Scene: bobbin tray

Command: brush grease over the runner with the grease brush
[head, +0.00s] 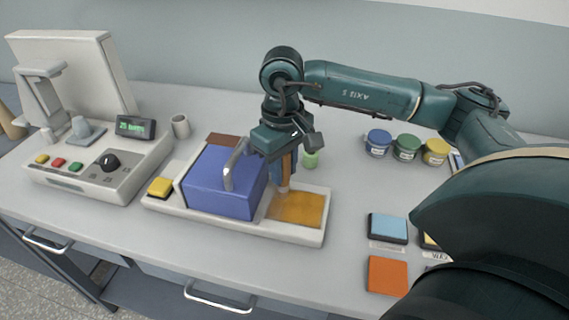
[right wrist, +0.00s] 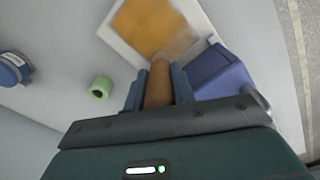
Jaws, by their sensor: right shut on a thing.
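My right gripper (head: 285,165) is shut on the brown handle of the grease brush (right wrist: 158,82), which points down between the blue fingers. No part is clearly marked as the runner. My left gripper is not in view.
A blue block (head: 222,190) with a grey handle fills the tray's middle, close beside my right gripper. A small green item (head: 310,159) stands behind. Lidded jars (head: 407,146) are at back right, coloured pads (head: 387,275) at front right, a grey machine (head: 95,160) at left.

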